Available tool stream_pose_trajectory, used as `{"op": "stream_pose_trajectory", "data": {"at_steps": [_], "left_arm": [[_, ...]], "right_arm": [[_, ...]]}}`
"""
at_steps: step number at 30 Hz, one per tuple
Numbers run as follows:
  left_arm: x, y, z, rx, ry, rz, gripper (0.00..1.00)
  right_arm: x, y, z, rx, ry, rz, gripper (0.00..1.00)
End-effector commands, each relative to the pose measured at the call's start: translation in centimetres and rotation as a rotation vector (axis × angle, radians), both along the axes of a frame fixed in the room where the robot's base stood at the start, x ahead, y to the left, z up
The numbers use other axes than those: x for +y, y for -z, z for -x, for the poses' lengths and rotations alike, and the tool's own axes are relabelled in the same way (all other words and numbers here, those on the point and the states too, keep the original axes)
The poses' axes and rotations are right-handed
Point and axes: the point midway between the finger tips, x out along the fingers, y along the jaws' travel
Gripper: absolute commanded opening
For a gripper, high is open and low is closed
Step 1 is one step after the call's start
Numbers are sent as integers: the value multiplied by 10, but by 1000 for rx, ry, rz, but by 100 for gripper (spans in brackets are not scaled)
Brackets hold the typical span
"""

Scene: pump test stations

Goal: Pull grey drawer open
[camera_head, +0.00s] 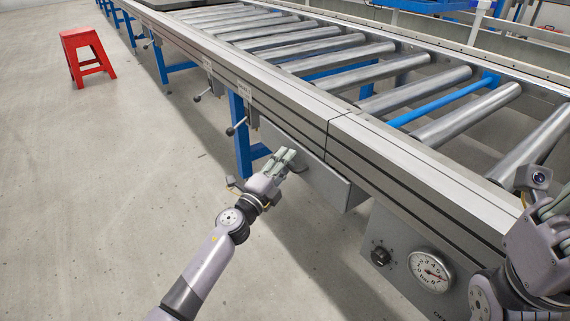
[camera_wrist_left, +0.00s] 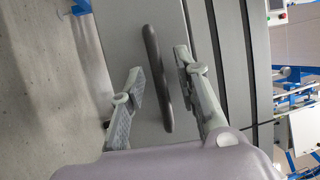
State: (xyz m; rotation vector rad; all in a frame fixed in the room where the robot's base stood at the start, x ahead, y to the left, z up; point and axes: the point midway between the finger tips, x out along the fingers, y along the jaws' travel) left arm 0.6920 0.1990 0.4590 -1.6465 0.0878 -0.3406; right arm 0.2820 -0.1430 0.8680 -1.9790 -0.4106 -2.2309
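The grey drawer (camera_head: 330,187) sits under the side rail of the roller conveyor, and its flat front faces the aisle. In the left wrist view the drawer front (camera_wrist_left: 136,25) bears a dark bar handle (camera_wrist_left: 153,62). My left gripper (camera_head: 289,157) is at the drawer's left part and hides much of the handle in the head view. In the left wrist view my left gripper (camera_wrist_left: 160,65) is open, with one finger on each side of the handle, apparently not gripping it. My right gripper (camera_head: 555,207) is at the right edge, partly cut off; its opening is unclear.
The roller conveyor (camera_head: 335,128) runs along the aisle. A box with a pressure gauge (camera_head: 430,267) and a black knob (camera_head: 380,256) hangs right of the drawer. Black-knobbed levers (camera_head: 236,128) stick out to the left. A red stool (camera_head: 86,55) stands far left; the floor between is clear.

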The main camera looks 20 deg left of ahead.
Motion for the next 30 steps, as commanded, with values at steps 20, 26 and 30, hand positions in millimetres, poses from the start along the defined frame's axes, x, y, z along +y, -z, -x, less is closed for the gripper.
{"op": "stream_pose_trajectory", "data": {"at_steps": [20,26,30], "left_arm": [[0,0,0,0,-1,0,0],[0,0,0,0,0,1,0],[0,0,0,0,0,1,0]], "right_arm": [[-1,0,1,0,0,-2,0],[-1,0,1,1,0,-2,0],[-1,1,1,1,0,-2,0]]}}
